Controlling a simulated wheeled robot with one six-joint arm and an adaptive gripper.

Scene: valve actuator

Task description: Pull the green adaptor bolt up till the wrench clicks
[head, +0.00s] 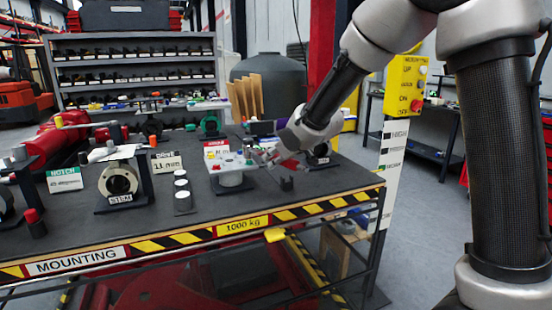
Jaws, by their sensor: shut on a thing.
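A light grey valve actuator (231,176) with small coloured bolts on its top stands on the dark table (340,190), right of centre. The green adaptor bolt is too small to pick out with certainty among them. My gripper (274,166) comes down from the upper right and is at the right side of the actuator, close to its top. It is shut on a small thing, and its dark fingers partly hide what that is. I cannot make out a wrench clearly or tell whether it sits on a bolt.
Left of the actuator are a round STEM part (118,180) on a black stand, white-topped discs (181,184) and an 11 mm sign (167,162). Wooden wedges (246,97) stand behind. A yellow control box (405,84) is at the right. The table's front right is clear.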

